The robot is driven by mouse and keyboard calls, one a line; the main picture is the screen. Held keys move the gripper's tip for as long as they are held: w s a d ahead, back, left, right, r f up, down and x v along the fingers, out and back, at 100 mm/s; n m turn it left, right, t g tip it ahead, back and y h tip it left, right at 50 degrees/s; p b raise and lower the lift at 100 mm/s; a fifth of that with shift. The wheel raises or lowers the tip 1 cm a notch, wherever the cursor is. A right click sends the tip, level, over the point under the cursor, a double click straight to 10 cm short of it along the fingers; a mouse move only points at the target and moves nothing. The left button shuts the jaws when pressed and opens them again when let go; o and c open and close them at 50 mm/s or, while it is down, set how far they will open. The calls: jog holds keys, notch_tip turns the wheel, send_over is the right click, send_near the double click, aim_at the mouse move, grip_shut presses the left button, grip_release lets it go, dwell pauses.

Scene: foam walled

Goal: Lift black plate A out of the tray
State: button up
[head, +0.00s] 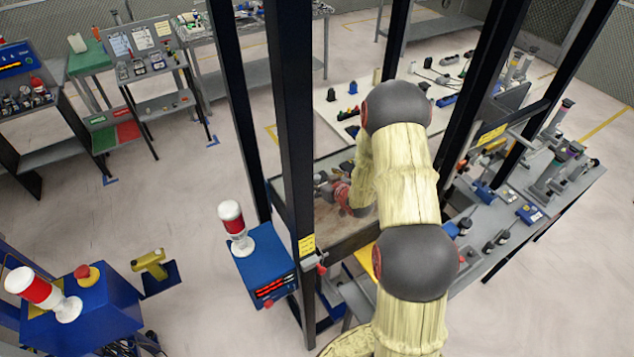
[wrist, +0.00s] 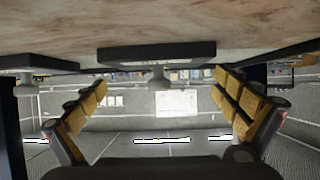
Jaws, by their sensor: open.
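The tray (head: 328,222) with a brownish floor lies inside the black-posted frame in the head view. Its mottled floor also fills the top of the wrist view, which looks upside down. A black plate (wrist: 157,54) with a pale round knob is in the middle there, ahead of my gripper (wrist: 160,84). Another black plate (wrist: 38,62) shows at left and a dark one (wrist: 288,64) at right. I cannot read which is plate A. My gripper's yellow-padded fingers are open, spread either side of the middle knob, with nothing held. In the head view my gripper (head: 337,190) is low over the tray, partly hidden by my arm.
Black posts (head: 290,110) stand close around my arm. A blue box with a red-and-white lamp (head: 262,268) is at the frame's left. A bench with tools (head: 520,190) is at right, and a white table (head: 340,100) with small parts lies behind. Open floor is at left.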

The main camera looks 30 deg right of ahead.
jog(key=shift+c, duration=1.2)
grip_shut()
dwell(0.6)
jog(key=shift+w+d+r, duration=0.1)
jog(key=shift+r, duration=0.05)
